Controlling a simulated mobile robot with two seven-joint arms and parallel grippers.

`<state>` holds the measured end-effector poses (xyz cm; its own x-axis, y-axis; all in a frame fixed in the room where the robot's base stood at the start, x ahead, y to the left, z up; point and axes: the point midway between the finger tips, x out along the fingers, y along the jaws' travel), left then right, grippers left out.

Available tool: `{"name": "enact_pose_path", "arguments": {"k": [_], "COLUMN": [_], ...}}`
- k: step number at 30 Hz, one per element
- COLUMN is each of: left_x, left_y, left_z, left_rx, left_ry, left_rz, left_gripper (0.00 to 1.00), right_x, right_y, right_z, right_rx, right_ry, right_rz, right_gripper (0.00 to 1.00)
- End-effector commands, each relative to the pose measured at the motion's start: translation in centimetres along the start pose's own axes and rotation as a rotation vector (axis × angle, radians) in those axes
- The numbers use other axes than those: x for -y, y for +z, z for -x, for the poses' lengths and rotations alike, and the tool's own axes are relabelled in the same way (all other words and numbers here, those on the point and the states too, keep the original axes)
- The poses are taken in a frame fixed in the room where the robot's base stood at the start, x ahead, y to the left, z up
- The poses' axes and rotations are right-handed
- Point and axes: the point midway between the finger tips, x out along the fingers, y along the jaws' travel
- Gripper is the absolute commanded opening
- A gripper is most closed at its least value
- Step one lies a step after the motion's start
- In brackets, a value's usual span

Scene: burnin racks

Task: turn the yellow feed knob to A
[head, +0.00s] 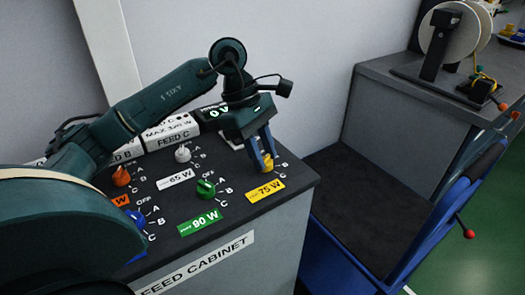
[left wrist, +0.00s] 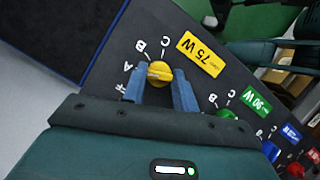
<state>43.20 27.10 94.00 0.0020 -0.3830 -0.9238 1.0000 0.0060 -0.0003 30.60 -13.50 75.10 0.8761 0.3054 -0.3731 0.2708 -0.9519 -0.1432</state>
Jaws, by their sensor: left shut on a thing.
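The yellow feed knob (head: 267,163) sits on the dark top of the feed cabinet (head: 255,244), behind the yellow 75 W label (head: 265,190). My left gripper (head: 262,158) points down at it, with its blue fingers on either side of the knob. In the left wrist view, the yellow knob (left wrist: 159,71) is between the fingertips of the left gripper (left wrist: 159,83), which is shut on it. The letters A (left wrist: 128,66), B and C show around the knob; the OFF mark is partly hidden by a finger. I cannot tell for sure which mark the knob points to. My right gripper is not in view.
Green (head: 205,188), white (head: 183,154), orange (head: 121,176) and blue (head: 135,219) knobs stand on the same top. FEED display boxes (head: 168,133) line its back. A blue cart (head: 380,185) with a dark tray stands at right, beside a grey bench with a spool (head: 448,40).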

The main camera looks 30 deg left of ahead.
Motion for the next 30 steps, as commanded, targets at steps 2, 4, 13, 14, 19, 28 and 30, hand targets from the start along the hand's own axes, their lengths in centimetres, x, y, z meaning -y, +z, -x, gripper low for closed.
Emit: {"name": "enact_pose_path", "arguments": {"k": [2, 4, 13, 14, 19, 28, 30], "left_x": [-0.05, -0.05, -0.05, -0.05, -0.04, -0.03, -0.06], "left_y": [-0.01, -0.01, -0.02, -0.02, -0.01, -0.01, 0.00], "left_z": [0.07, 0.07, 0.07, 0.07, 0.05, 0.13, 0.55], "left_rx": [-0.001, -0.001, -0.001, -0.001, -0.001, 0.000, 0.000], "left_ry": [0.000, -0.001, 0.000, 0.000, -0.001, -0.001, 0.000], "left_rz": [-0.005, -0.006, -0.006, -0.006, -0.005, -0.005, -0.005], "left_gripper": [0.06, 0.06, 0.30, 0.32, 0.46, 0.50, 0.50], "right_x": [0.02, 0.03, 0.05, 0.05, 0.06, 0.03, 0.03], "right_y": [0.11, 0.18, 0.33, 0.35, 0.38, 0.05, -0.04], "right_z": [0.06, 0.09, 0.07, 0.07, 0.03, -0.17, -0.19], "right_rx": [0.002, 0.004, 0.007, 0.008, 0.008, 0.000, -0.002], "right_ry": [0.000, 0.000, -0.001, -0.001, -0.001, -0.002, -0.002], "right_rz": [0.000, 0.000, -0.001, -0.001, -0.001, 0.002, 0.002], "right_gripper": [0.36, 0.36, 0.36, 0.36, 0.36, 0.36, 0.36]}}
